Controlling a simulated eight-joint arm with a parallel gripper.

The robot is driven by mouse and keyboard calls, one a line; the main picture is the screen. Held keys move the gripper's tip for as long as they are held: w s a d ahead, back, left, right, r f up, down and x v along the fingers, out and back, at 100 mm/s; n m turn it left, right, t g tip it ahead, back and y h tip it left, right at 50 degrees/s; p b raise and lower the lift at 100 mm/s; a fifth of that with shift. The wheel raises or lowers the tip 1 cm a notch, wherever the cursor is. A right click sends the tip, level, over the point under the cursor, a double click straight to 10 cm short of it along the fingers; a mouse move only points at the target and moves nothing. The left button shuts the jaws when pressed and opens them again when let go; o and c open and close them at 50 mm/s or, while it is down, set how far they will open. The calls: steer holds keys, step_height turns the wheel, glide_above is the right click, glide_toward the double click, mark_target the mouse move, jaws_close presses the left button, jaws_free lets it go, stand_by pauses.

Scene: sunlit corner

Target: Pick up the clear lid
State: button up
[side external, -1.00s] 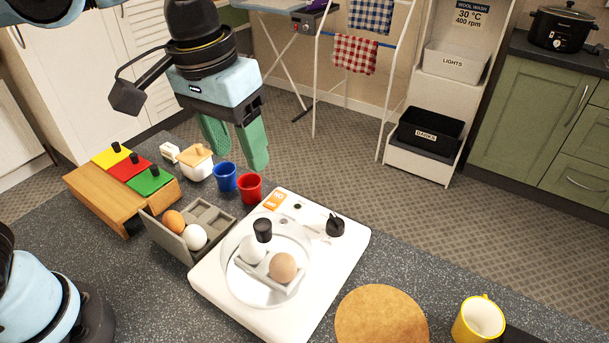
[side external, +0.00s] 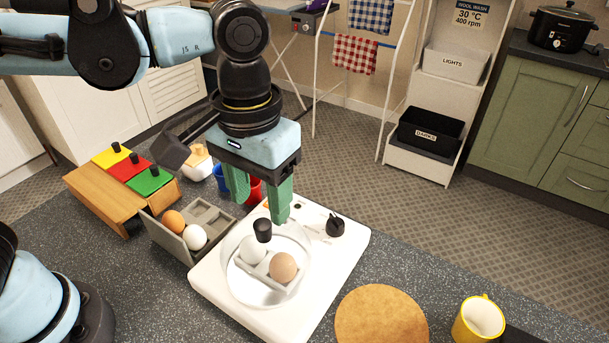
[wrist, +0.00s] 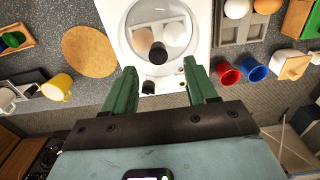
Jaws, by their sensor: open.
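The clear lid (side external: 300,250) is a see-through dome with a black knob (side external: 262,230) on top. It sits on the white egg cooker (side external: 335,265), over a white egg and a brown egg in a grey holder. My gripper (side external: 260,208), with green fingers, is open and empty, above and behind the knob in the side view. In the wrist view the lid's knob (wrist: 158,53) shows ahead of the gap between the open fingers (wrist: 160,68). The fingers appear apart from the knob.
An egg tray (side external: 205,217) with eggs stands left of the cooker. Behind it are red and blue cups, partly hidden by my gripper, and a white pot (side external: 200,165). A black dial (side external: 335,226) stands on the cooker. A cork mat (side external: 381,318) and yellow mug (side external: 479,320) are right.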

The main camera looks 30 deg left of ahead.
mark_target(262, 224)
steer(key=shift+s+d+f, duration=0.1)
steer(key=shift+s+f, duration=0.05)
steer(key=shift+f, duration=2.4)
jaws_close()
